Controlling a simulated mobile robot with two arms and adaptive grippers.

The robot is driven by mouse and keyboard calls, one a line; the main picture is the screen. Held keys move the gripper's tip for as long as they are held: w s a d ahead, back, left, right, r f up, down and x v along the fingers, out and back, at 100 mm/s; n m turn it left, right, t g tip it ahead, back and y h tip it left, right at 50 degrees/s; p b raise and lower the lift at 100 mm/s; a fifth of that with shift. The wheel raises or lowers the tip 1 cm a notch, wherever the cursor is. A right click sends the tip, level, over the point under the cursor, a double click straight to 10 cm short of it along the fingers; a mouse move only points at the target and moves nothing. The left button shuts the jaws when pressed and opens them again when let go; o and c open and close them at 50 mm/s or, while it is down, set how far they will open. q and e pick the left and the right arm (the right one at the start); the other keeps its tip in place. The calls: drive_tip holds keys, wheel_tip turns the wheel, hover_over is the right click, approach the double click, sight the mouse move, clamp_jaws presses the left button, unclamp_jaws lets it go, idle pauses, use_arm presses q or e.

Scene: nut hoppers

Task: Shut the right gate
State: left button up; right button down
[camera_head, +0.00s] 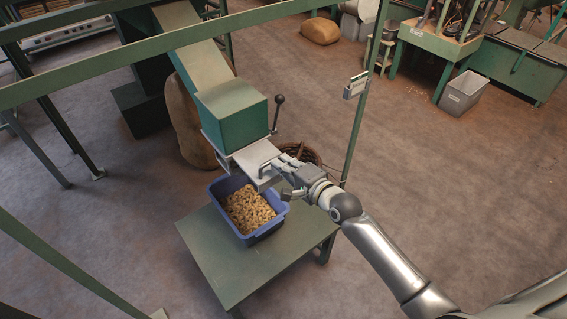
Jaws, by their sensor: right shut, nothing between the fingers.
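A green hopper box (232,117) hangs at the lower end of a sloping chute. Under it a pale metal gate plate (250,157) sticks out toward the front right, with a bar handle (265,166) on its outer end. No other gate is in view, so I cannot tell from the picture that it is the right one. My right gripper (276,174) is shut and empty, close against the handle end; whether it touches is hard to tell. My left gripper is not in view.
Below the gate a blue bin (215,191) full of nuts stands on a green table (215,267). A lever with a dark knob (279,99) rises beside the hopper. Green frame posts (362,115) and a beam cross the view. A brown sack (185,120) leans behind.

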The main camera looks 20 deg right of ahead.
sight(265, 157)
drive_tip(key=x, duration=0.3)
drive_tip(key=r+b+x, duration=0.1)
drive_tip(key=x, duration=0.2)
drive_tip(key=b+x, duration=0.1)
drive_tip(key=x, duration=0.2)
drive_tip(key=shift+w+r, duration=0.15)
drive_tip(key=shift+r, duration=0.5)
drive_tip(key=shift+r, duration=0.1)
